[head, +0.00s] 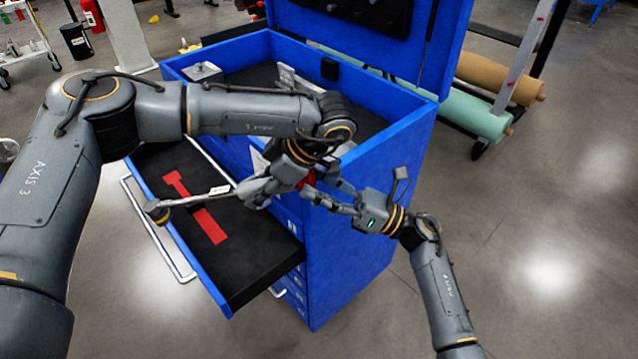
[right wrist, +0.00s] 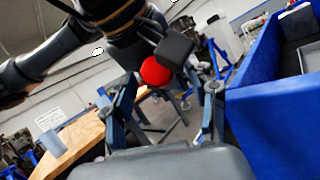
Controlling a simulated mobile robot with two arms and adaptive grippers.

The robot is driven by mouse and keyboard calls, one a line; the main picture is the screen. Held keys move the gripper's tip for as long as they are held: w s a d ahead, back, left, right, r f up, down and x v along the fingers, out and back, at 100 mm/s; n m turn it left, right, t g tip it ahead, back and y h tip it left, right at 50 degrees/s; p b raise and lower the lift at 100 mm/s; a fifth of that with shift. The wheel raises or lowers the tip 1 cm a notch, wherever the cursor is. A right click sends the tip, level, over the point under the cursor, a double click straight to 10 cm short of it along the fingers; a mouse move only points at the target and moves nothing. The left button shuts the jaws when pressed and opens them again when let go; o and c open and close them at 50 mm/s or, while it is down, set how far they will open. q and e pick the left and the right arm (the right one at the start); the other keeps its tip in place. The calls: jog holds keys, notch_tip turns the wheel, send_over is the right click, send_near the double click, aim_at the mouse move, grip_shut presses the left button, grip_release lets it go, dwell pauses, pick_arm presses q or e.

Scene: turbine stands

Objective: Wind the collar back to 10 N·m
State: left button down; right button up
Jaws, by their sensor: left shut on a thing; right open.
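My left gripper (head: 258,192) is shut on the torque wrench (head: 195,198), held above the open drawer. The wrench's round head (head: 157,212) points left, and a pale marked band (head: 220,190) shows on its shaft; I cannot read its setting. A red end, probably the collar (head: 307,181), sticks out on the right side of the left gripper. My right gripper (head: 333,198) is open and faces that red end. In the right wrist view the red round end (right wrist: 156,70) shows between and beyond the open fingers (right wrist: 165,112). I cannot see contact.
The blue tool cabinet (head: 345,265) stands below, its lid raised. Its open drawer (head: 262,258) has a black liner with a red wrench-shaped recess (head: 205,218). Rolls of material (head: 470,115) lie at the back right. Open floor lies right of the cabinet.

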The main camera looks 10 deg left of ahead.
jog(key=c, duration=1.1)
jog(key=m+t+h, duration=0.1)
jog(key=m, duration=0.1)
jog(key=m+t, duration=0.2)
jog(key=m+t+h, duration=0.1)
jog(key=m, duration=0.2)
jog(key=shift+s+t+h, duration=0.25)
jog(key=shift+t+h, duration=0.05)
jog(key=shift+t, duration=0.1)
jog(key=shift+c, duration=0.2)
jog(key=o, duration=1.1)
jog(key=shift+r, duration=0.1)
jog(key=shift+o, duration=0.2)
